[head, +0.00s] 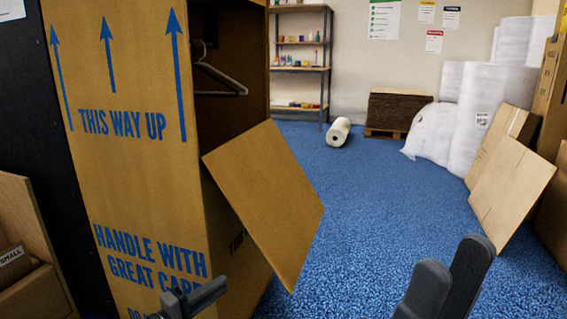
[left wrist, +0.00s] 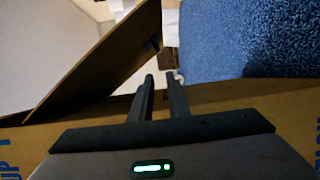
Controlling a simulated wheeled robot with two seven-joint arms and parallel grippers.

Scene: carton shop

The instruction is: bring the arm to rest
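My left gripper (head: 195,296) is low in the head view, in front of the printed face of a tall brown carton (head: 130,185). In the left wrist view its two dark fingers (left wrist: 159,76) stand apart with nothing between them. My right gripper (head: 456,252) is at the bottom right over the blue floor. Its fingertips are apart and I see nothing held. The tall carton is open at its right side, and a flap (head: 265,200) hangs out at a tilt. A hanger (head: 220,80) hangs inside it.
A small carton (head: 25,270) stands at the lower left. A shelf (head: 300,68), a white roll (head: 338,131), a pallet stack (head: 397,112) and wrapped rolls (head: 475,110) are at the back. Flat cardboard (head: 510,190) leans at the right. The middle floor (head: 380,200) is clear.

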